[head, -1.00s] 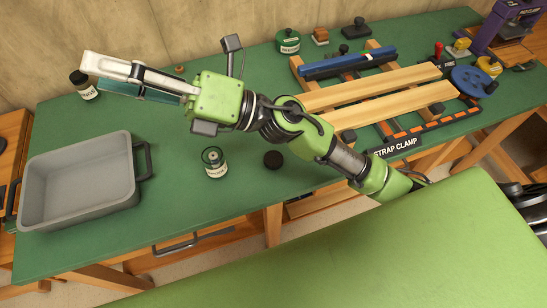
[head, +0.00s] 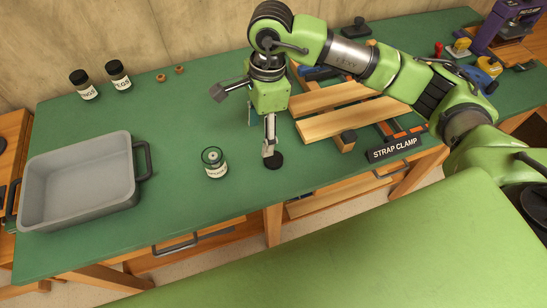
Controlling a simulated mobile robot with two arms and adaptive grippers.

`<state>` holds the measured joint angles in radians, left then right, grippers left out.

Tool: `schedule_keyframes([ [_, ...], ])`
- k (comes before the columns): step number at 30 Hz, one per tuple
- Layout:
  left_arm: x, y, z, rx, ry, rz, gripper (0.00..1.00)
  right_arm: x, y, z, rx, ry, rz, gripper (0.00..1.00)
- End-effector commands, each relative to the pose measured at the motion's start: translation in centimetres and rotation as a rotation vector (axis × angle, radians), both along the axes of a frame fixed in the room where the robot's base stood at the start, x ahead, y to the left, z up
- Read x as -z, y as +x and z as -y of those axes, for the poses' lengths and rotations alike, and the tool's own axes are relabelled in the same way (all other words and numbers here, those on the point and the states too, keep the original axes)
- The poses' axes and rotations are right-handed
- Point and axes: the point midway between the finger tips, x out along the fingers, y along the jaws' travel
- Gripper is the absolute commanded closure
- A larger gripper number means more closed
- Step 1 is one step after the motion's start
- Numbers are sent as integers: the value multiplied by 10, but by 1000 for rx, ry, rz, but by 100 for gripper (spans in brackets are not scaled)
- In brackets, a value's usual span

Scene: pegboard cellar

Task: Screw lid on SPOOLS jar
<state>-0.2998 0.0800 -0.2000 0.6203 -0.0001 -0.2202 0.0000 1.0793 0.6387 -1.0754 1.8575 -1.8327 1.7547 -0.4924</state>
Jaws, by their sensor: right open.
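The small glass jar (head: 214,164) stands upright and lidless on the green bench; its label is too small to read surely. A round black lid (head: 275,163) lies flat on the bench to the right of the jar, near the front edge. My right gripper (head: 270,150) points down right at the lid, its fingers over or around it; it is open, and I cannot tell whether it touches the lid. My left gripper is not in view.
A grey tray (head: 62,165) with black handles stands at the left. Two black-lidded jars, one marked PEGS (head: 119,77), stand at the back left near two small wooden rings (head: 161,77). Wooden boards (head: 340,120) and a STRAP CLAMP sign (head: 395,149) lie at the right.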

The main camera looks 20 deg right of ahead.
Motion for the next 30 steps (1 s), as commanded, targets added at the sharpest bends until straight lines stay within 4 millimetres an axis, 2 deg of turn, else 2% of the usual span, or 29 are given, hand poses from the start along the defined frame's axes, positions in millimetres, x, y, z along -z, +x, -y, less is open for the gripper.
schedule_keyframes([
  [1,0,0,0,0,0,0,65,-2,4,12,5,-44,9,42],
  [3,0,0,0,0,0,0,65,-4,8,24,9,-86,16,42],
  [6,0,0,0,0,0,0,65,-6,10,32,12,-114,18,42],
  [17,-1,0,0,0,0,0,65,-2,9,33,13,-116,17,42],
  [20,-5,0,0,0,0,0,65,10,9,33,12,-115,13,42],
  [27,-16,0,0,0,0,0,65,57,8,33,12,-115,12,42],
  [30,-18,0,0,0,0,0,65,71,9,32,12,-114,14,42],
])
